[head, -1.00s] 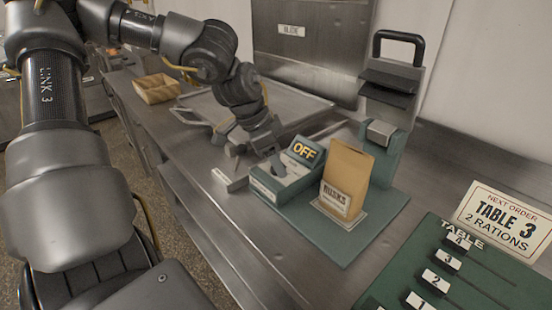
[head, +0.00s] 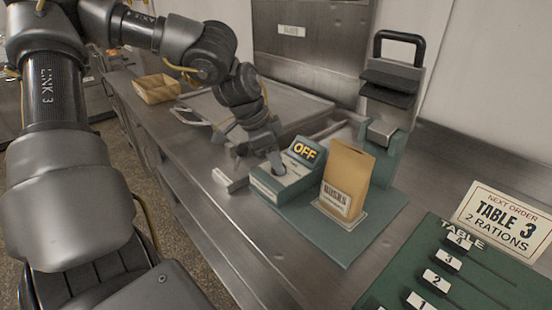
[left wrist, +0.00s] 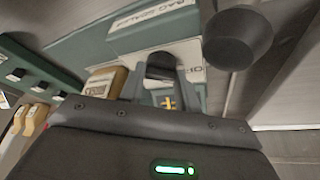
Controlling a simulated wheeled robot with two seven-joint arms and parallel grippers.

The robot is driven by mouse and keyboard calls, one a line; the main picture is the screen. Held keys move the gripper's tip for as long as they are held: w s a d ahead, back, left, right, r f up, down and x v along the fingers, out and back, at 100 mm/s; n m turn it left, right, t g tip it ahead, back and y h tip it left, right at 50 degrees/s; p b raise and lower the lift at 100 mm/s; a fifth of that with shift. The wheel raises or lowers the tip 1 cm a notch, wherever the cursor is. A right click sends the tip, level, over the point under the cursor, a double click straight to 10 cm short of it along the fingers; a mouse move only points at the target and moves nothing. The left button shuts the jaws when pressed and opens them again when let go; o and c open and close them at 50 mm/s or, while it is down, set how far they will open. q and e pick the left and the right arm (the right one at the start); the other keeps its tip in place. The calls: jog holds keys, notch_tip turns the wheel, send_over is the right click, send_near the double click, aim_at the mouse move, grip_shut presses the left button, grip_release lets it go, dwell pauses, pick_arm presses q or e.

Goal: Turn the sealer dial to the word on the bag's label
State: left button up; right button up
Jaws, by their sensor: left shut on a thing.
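The green bag sealer (head: 330,225) stands on the steel counter, its display (head: 304,151) reading OFF. A brown paper bag (head: 348,170) stands upright on its base, with a label (head: 335,198) that seems to read RUSKS. My left gripper (head: 277,163) is at the sealer's dial box (head: 275,188). In the left wrist view the dark dial knob (left wrist: 162,66) is between the fingertips of my left gripper (left wrist: 160,82), which is shut on it. In the head view the gripper hides most of the dial. My right gripper is not in view.
A green table board (head: 475,275) with numbered tabs and a NEXT ORDER sign (head: 505,218) reading TABLE 3, 2 RATIONS are at the right. The sealer's press arm (head: 390,90) rises behind the bag. A wooden box (head: 157,88) sits at the back left.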

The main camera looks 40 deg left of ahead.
pick_arm(q)
jog(key=m+g+h, duration=0.1)
jog(key=m, duration=0.2)
jog(key=shift+w+a+m, duration=0.1)
jog(key=shift+a+m, duration=0.05)
jog(key=shift+m, duration=0.25)
jog(key=m+g, duration=0.1)
jog(key=m, duration=0.2)
jog(key=shift+w+m, duration=0.1)
jog(key=shift+m, duration=0.2)
jog(key=shift+m+g+h, duration=0.3)
jog(key=shift+m+g, duration=0.2)
jog(key=shift+m, duration=0.6)
jog(key=shift+w+m+g, duration=0.15)
jog(key=shift+m+g, duration=0.25)
jog(key=shift+m, duration=0.4)
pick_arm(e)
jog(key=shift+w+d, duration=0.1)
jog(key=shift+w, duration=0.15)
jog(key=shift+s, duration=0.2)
